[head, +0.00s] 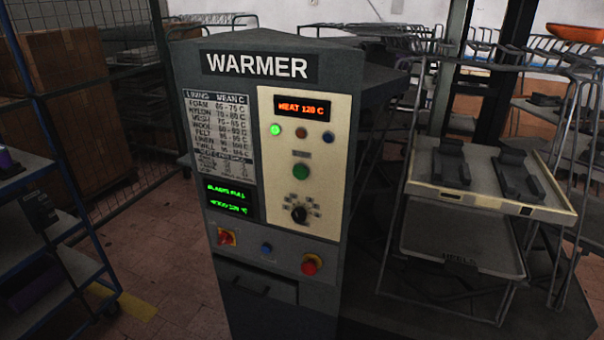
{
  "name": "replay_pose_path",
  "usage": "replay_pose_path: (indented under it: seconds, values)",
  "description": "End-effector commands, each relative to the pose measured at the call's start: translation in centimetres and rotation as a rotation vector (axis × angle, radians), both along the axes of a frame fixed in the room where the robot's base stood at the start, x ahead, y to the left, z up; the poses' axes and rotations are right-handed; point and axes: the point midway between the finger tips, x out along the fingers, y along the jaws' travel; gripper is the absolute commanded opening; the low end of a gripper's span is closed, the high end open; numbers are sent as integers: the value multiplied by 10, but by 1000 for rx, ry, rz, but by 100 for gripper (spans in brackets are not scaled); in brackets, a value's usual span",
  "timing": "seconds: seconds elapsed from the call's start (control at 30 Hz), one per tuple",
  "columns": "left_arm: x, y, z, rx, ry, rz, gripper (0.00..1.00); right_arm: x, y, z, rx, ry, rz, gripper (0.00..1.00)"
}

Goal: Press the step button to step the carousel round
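A grey cabinet labelled WARMER (262,66) stands in the centre of the head view. Its cream panel (285,110) carries a lit green lamp, a red and a blue lamp, a large green button (301,172) and a black knob (299,214). Below are a red-and-yellow switch (227,237), a small blue button (266,248) and a red mushroom button (311,264). I cannot read which control is the step button. Wire racks that may be the carousel (480,45) show behind and right of the cabinet. Neither gripper is in view.
A cream tray (450,192) with dark shoe-shaped pieces stands at the right, above a lower tray marked HEELS (460,261). A blue shelf trolley (72,232) is at the left edge. Tiled floor (150,245) is open between trolley and cabinet.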

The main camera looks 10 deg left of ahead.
Motion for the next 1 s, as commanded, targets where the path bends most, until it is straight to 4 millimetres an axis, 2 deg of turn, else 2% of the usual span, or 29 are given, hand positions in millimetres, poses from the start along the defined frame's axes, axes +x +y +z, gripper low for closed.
replay_pose_path:
  seconds: [0.37,0.53,1.0]
  values:
    - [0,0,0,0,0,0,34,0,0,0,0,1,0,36]
    - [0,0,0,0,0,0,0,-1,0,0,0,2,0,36]
    - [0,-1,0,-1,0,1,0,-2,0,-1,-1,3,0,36]
